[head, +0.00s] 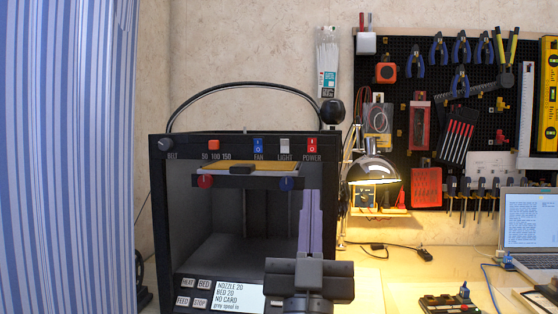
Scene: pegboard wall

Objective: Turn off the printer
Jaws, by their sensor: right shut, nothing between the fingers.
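The printer (158,215) is a dark box frame with an open front, standing on the table. Along its top front bar sit a belt knob, an orange 50-100-150 control, a blue fan switch (258,146), a pale light switch (285,146) and a red power switch (312,145). I cannot tell which way the power switch is tipped. The lit display (238,297) at the bottom shows nozzle and bed readings. My right gripper (312,193) is shut and empty, pointing up in front of the printer, its fingertips below the power switch in the picture. My left gripper is not in view.
A striped blue curtain (70,150) fills the left side. A lit desk lamp (375,168) stands right of the printer. A laptop (532,220) is at the far right. Tools hang on the black pegboard (405,55). Table space between lamp and laptop is mostly clear.

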